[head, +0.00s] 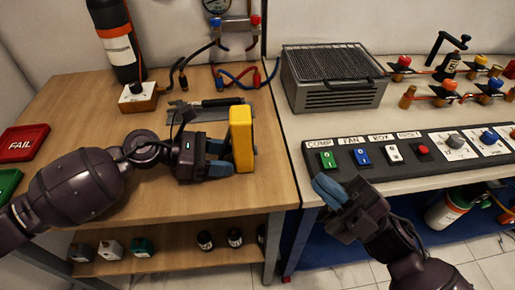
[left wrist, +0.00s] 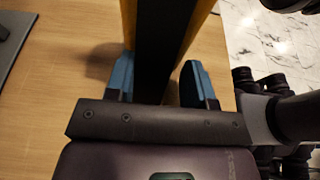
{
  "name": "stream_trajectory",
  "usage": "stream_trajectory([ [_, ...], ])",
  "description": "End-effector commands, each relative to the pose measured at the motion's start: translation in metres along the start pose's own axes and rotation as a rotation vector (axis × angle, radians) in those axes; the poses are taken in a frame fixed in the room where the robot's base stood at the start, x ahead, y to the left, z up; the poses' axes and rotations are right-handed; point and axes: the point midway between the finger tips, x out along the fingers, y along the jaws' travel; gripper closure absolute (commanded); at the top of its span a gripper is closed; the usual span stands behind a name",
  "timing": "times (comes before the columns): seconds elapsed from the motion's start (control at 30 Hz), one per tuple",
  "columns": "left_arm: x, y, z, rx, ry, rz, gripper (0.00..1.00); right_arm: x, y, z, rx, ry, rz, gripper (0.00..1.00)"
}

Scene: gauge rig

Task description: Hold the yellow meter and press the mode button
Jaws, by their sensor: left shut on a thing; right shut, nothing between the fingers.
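The yellow meter (head: 241,140) stands upright near the right edge of the wooden table, its narrow yellow side towards the head camera. My left gripper (head: 222,158) is shut on it from the left. In the left wrist view the meter (left wrist: 160,45) shows as a dark band with yellow edges between the blue fingertips of my left gripper (left wrist: 160,84). The mode button cannot be made out in either view. My right gripper (head: 327,190) is shut and empty, right of the meter and apart from it, near the front edge of the right-hand bench.
A grey tray with tools (head: 210,108) lies behind the meter. A control panel (head: 440,148) with labelled switches and a grilled metal box (head: 333,80) stand on the right bench. A red FAIL tray (head: 22,143) lies at far left. Cables run behind the wooden table's tools.

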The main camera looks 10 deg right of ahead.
Motion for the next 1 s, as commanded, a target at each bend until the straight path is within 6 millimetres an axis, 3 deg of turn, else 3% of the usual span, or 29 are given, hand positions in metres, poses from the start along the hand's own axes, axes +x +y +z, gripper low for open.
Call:
stream_trajectory([
  [0.2,0.000,0.000,-0.002,-0.004,0.002,-0.001,0.64,0.032,-0.016,-0.014,-0.112,0.307,-0.212,1.00],
  [0.47,0.000,0.000,-0.002,-0.003,0.002,-0.001,0.64,0.042,-0.039,-0.010,-0.258,0.604,-0.532,1.00],
  [0.77,0.000,0.000,-0.002,-0.003,0.002,0.000,0.64,0.032,-0.042,0.035,-0.440,0.829,-0.983,1.00],
  [1.0,0.000,0.000,-0.002,-0.003,0.002,0.000,0.64,0.006,-0.013,0.110,-0.577,0.774,-1.327,1.00],
])
